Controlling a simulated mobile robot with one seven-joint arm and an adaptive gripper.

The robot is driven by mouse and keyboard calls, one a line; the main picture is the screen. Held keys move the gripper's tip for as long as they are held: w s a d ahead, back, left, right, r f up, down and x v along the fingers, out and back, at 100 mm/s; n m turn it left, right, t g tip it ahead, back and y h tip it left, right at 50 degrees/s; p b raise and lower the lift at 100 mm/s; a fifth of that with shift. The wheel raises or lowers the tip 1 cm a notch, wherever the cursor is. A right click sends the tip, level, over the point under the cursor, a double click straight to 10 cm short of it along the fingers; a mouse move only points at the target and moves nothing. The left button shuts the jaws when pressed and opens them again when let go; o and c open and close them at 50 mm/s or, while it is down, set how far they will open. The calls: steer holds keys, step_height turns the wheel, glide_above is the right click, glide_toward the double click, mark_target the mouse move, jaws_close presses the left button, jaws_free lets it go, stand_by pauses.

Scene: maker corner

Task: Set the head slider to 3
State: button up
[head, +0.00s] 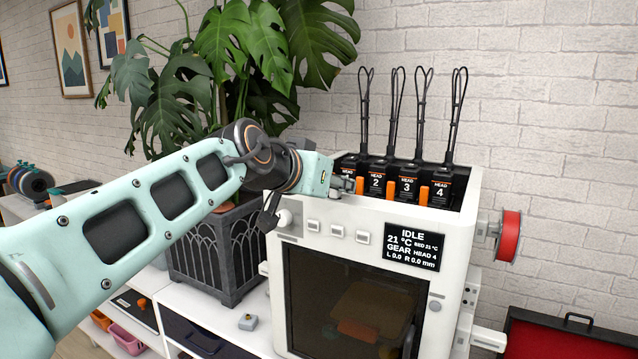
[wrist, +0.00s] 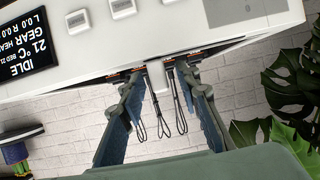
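The white printer (head: 270,265) has several black tool heads in its open top, each with an orange piece; head 3 (head: 407,186) and head 4 (head: 440,190) are clearly labelled. Its black display (head: 412,247) reads IDLE and GEAR HEAD 4. My gripper (head: 345,184) is at the top front rim, in front of head 1, whose label it partly covers. In the wrist view my gripper (wrist: 161,76) has its two fingers spread apart, with the rim and cables beyond them.
Tall cable loops (head: 457,112) rise above the heads. A red spool (head: 509,236) sticks out at right. A large potted plant (head: 215,250) stands close at left.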

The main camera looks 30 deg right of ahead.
steer(key=shift+w+d+f, duration=0.1)
steer(key=shift+d, duration=0.15)
jaws_close()
stand_by(0.3)
